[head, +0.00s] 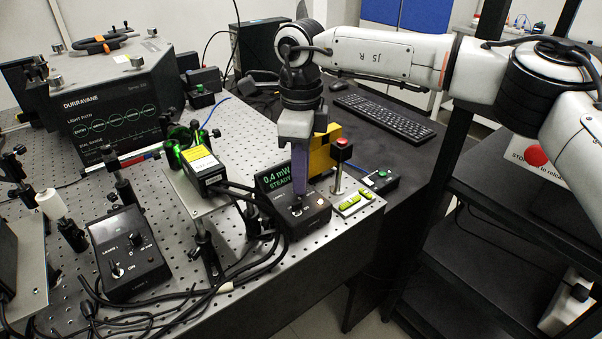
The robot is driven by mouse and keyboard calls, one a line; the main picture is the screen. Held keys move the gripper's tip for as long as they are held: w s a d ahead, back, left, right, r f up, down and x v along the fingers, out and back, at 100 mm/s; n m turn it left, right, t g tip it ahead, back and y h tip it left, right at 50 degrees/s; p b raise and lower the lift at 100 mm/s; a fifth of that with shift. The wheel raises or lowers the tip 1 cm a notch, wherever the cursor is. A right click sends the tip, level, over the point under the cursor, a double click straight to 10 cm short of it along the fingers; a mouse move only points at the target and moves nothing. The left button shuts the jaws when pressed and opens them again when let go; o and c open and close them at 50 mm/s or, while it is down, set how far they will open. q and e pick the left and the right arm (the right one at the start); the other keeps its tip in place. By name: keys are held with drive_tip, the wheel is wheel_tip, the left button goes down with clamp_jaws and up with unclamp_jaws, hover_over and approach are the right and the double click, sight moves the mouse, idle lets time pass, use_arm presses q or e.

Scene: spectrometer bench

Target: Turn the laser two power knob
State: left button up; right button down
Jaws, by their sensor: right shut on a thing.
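My right gripper (299,196) points straight down onto a small black control box (308,222) at the front right of the optical bench. It is shut at the box's top, where its fingers hide the knob. Which way the knob points cannot be seen. A small display (274,181) just behind the box reads "0.4 mW STEADY" in green. A similar black box (128,258), marked laser 1, stands at the left with its own knob and an ON switch. My left gripper is not in view.
Black cables (215,290) run along the bench's front. A red-topped post (341,160) and a green-yellow level-like piece (352,203) stand right of the box. A yellow-labelled laser head (204,168) sits to its left. A keyboard (385,117) lies behind, a dark shelf rack (500,210) right.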

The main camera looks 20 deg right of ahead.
drive_tip(key=c, duration=2)
unclamp_jaws()
drive_tip(key=shift+r, duration=0.15)
wheel_tip(320, 180, up, 10)
